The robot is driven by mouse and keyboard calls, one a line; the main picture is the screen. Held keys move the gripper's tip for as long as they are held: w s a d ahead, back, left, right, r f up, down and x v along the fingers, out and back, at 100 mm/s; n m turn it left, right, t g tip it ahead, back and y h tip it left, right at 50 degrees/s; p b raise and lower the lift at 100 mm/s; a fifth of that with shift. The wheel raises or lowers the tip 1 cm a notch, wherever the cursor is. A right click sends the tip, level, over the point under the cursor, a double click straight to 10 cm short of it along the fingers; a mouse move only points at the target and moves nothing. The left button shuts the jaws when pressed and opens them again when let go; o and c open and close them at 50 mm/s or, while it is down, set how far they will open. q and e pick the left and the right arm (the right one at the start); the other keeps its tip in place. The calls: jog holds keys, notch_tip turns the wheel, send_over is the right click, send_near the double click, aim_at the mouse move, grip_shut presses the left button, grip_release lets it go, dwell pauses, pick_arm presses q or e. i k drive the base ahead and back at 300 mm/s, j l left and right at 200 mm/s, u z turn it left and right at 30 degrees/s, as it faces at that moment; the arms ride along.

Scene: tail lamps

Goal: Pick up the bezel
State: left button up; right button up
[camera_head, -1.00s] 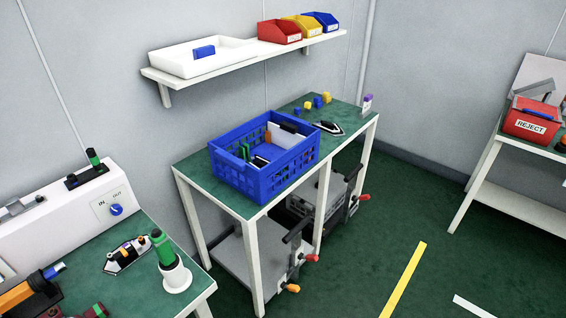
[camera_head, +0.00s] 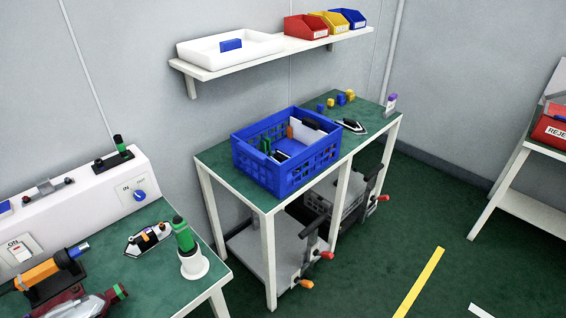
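No part is clearly marked as the bezel. A pale, pointed frame-like part with a dark piece on it (camera_head: 353,126) lies flat on the green table, right of the blue crate, and could be the bezel. A similar pointed part with orange and dark pieces on it (camera_head: 148,238) lies on the left workbench. The blue crate (camera_head: 286,172) holds several upright parts, white, black, green and orange, partly hidden by its walls. Neither of my grippers is in view.
A green-and-white bottle-like tool (camera_head: 188,250) and an orange driver in a holder (camera_head: 52,270) stand on the left workbench (camera_head: 205,296). A white tray (camera_head: 215,55) and coloured bins (camera_head: 306,27) sit on the wall shelf. A red reject bin (camera_head: 553,131) is at right. Floor in front is open.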

aim_at(278, 157)
jog(key=l+u, duration=0.1)
jog(key=u, duration=0.35)
jog(key=i+l+u, duration=0.1)
jog(key=u, duration=0.35)
jog(key=l+u, duration=0.15)
jog(key=u, duration=0.3)
jog(key=l+u, duration=0.3)
jog(key=l, duration=0.15)
jog(key=l+u, duration=0.25)
jog(key=l, duration=0.2)
